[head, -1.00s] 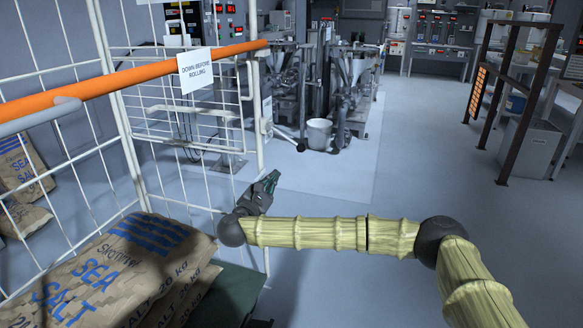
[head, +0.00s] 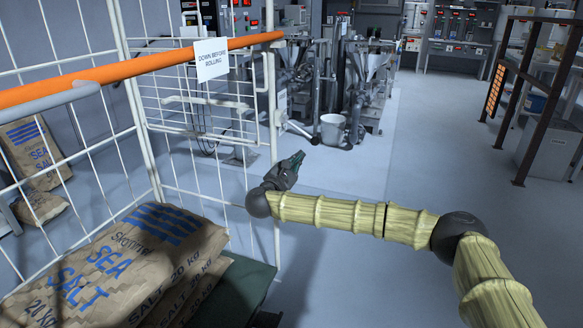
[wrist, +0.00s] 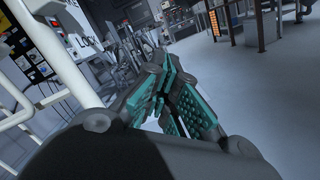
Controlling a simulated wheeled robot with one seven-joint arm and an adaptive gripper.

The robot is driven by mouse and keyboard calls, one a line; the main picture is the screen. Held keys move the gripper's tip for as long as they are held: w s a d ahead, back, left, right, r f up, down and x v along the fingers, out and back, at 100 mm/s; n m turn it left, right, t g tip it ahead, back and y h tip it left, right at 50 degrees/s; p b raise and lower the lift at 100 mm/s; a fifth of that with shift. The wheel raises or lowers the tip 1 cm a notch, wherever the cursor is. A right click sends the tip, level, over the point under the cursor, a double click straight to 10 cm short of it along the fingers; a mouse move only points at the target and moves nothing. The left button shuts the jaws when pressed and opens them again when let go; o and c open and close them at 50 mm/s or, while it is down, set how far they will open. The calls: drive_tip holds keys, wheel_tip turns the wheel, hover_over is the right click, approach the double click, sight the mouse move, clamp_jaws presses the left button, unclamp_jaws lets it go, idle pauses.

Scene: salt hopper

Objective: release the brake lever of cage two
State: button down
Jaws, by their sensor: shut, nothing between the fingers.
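A white wire cage (head: 140,130) with an orange bar (head: 150,65) fills the left of the head view. A white tag (head: 211,60) on the bar reads "DOWN BEFORE ROLLING". A thin rod with a black knob (head: 314,140) shows beside the cage's right post; I cannot tell whether it is the brake lever. No number on the cage is readable. My gripper (head: 298,158) is shut and empty, to the right of that post in the picture and just below the knob. In the wrist view its teal-padded fingers (wrist: 165,88) are together, with a white cage post (wrist: 62,52) to the left.
Sea salt sacks (head: 125,262) lie stacked in the cage on a dark green base (head: 245,285). A white bucket (head: 332,129) stands by machinery beyond my gripper. A dark frame rack (head: 527,110) stands at right. The floor (head: 420,180) between is clear.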

sight(301, 130)
drive_tip(key=shift+w+d+r, duration=0.15)
drive_tip(key=shift+d+r, duration=0.6)
drive_tip(key=shift+r, duration=0.05)
drive_tip(key=shift+w+d+r, duration=0.1)
drive_tip(key=shift+d+r, duration=0.6)
drive_tip(key=shift+r, duration=0.05)
drive_tip(key=shift+a+r, duration=0.1)
drive_tip(key=shift+r, duration=0.05)
